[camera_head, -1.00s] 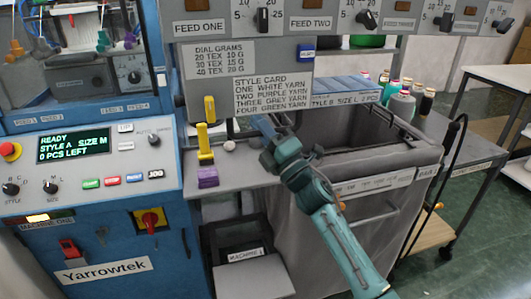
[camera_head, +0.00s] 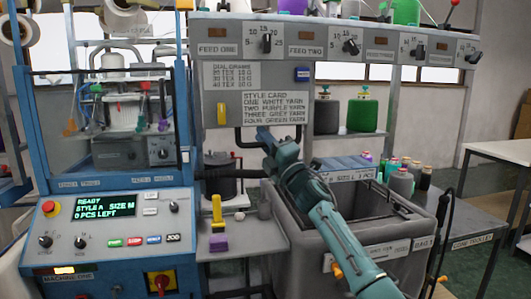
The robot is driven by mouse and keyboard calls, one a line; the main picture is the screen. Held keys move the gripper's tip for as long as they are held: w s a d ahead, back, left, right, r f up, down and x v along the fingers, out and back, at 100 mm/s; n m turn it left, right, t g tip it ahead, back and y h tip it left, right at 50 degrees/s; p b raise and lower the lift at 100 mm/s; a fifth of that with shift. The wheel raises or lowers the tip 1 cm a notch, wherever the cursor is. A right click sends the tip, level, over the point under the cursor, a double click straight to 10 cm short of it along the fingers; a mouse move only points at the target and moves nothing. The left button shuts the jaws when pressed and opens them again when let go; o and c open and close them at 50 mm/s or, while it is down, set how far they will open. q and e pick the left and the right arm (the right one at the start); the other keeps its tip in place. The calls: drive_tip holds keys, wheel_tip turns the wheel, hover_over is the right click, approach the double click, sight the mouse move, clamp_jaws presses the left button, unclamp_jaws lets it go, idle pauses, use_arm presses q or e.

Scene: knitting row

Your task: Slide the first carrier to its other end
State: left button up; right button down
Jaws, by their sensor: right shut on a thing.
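Behind the window of the blue knitting machine (camera_head: 120,182) hang several small coloured yarn carriers: an orange one (camera_head: 70,127) at the left, and a green one (camera_head: 141,124) and a purple one (camera_head: 163,125) at the right. I cannot tell which is the first carrier. My right gripper (camera_head: 268,137) is well to the right of the window, in front of the grey feed panel and above the grey bin. It is shut, but what it grips is hidden behind its own body. My left gripper is not in view.
The grey bin (camera_head: 296,215) stands under my right arm. The feed panel (camera_head: 345,42) has several dials. A cone trolley (camera_head: 480,225) is at the right.

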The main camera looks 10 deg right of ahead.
drive_tip(key=shift+r, duration=0.7)
drive_tip(key=c, duration=1.4)
unclamp_jaws()
drive_tip(key=shift+f, duration=0.15)
drive_tip(key=shift+s+d+f, duration=0.25)
drive_tip(key=shift+s+f, duration=0.1)
drive_tip(key=shift+f, duration=0.05)
drive_tip(key=b+v, duration=0.2)
drive_tip(key=v, duration=1)
drive_tip(key=shift+b, duration=0.3)
drive_tip(key=shift+f, duration=0.1)
